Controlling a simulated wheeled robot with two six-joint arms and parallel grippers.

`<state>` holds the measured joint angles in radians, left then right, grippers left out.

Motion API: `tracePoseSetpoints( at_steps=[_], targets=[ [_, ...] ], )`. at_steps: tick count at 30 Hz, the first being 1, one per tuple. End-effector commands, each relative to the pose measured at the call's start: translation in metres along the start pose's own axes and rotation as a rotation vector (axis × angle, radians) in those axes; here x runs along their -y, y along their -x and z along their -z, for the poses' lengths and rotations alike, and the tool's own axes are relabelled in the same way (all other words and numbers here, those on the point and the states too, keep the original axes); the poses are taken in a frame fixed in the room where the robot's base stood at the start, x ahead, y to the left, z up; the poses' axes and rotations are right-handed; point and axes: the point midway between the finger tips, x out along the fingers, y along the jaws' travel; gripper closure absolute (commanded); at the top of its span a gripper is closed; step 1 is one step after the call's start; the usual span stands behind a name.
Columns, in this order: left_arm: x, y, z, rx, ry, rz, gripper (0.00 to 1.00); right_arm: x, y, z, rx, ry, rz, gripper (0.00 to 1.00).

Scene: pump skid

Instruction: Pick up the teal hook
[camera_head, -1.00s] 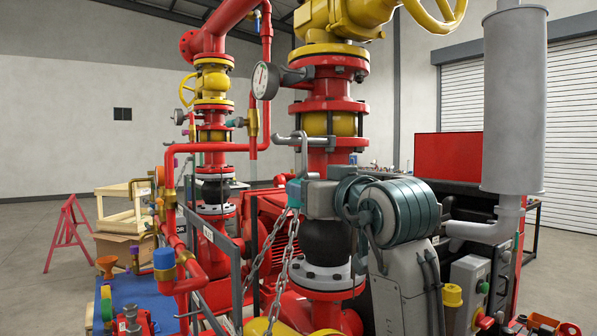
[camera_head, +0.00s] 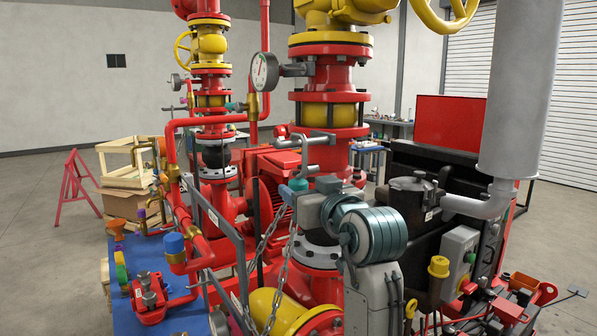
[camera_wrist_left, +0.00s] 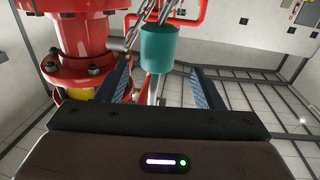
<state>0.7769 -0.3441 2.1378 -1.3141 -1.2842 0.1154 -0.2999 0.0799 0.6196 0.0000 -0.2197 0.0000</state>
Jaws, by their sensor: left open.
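The teal hook has a teal body (camera_head: 299,184) below a grey metal hook (camera_head: 301,150), in front of the red piping. Steel chains (camera_head: 281,265) hang below it. In the left wrist view the teal body shows as a plain cylinder (camera_wrist_left: 160,47) with chain above it. My left gripper (camera_head: 297,190) is at the teal body in the head view. In the wrist view its two dark blue fingers (camera_wrist_left: 162,72) are apart, one on each side of the cylinder, with visible gaps. The contact depth cannot be told. My right gripper does not show.
The red flanged pipe column (camera_head: 330,80) stands right behind the hook. A grey bar (camera_head: 238,245) and red pipes are close on the left. A blue bench (camera_head: 190,318) with a red vise (camera_head: 150,295) is at lower left. A grey cylinder (camera_head: 518,95) stands at right.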

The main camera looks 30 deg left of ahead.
Motion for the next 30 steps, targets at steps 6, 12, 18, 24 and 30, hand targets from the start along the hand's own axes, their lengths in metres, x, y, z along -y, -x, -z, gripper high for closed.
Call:
tracePoseSetpoints(
  at_steps=[6, 12, 18, 24, 30],
  targets=[
    [0.001, -0.006, 0.005, 0.001, -0.003, -0.002, 0.39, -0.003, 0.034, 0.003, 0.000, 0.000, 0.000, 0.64],
    [0.002, -0.009, 0.002, -0.001, -0.001, -0.003, 0.39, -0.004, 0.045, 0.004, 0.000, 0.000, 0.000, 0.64],
    [0.001, -0.015, 0.000, -0.002, -0.003, -0.004, 0.39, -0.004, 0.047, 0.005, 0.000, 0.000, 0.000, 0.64],
    [-0.003, -0.039, -0.003, -0.003, -0.004, -0.001, 0.39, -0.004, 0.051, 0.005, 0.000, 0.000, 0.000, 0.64],
    [-0.004, -0.058, -0.004, -0.002, -0.002, -0.003, 0.39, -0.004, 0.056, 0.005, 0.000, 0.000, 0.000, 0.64]
  ],
)
